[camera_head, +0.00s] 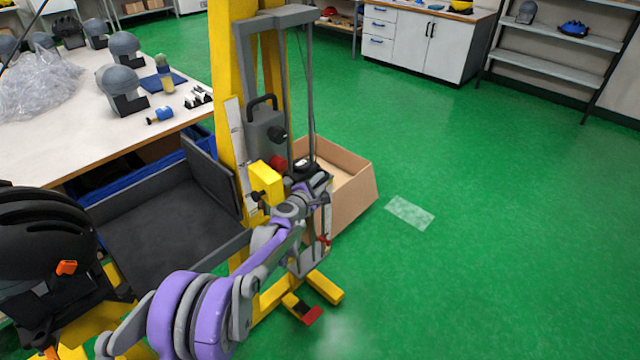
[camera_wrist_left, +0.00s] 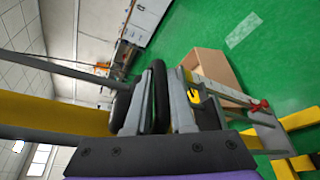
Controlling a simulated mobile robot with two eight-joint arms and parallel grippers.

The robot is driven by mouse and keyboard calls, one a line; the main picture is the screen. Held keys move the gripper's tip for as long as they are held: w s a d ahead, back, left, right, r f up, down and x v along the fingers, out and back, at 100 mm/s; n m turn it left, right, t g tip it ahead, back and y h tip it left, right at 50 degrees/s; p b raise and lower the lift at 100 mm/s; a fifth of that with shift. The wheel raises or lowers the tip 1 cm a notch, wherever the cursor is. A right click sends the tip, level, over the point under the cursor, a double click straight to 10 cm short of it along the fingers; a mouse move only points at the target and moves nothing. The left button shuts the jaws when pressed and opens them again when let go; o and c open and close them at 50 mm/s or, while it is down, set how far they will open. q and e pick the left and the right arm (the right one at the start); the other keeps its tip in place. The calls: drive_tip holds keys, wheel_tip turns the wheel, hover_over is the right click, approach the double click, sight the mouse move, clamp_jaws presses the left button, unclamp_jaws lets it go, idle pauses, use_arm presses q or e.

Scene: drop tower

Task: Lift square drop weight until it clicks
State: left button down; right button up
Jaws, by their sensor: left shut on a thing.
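The yellow drop tower (camera_head: 224,70) stands upright in the middle of the head view. A grey box with a black handle (camera_head: 264,128) is on its upper part. My left gripper (camera_head: 308,178) is at the tower's front, below and right of that box. My arm and fingers hide most of the weight. A grey block with a yellow mark (camera_wrist_left: 193,96) is beside the fingers. My right gripper is not in view.
An open cardboard box (camera_head: 352,192) stands on the floor behind the tower. A dark tray (camera_head: 165,225) is at the tower's left. A black helmet (camera_head: 40,235) is at the lower left. A white table (camera_head: 60,150) holds grey headforms.

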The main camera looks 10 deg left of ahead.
use_arm(q)
drive_tip(key=shift+d+r, duration=0.1)
drive_tip(key=shift+d, duration=0.05)
drive_tip(key=c, duration=0.8)
unclamp_jaws()
drive_tip(key=shift+w, duration=0.15)
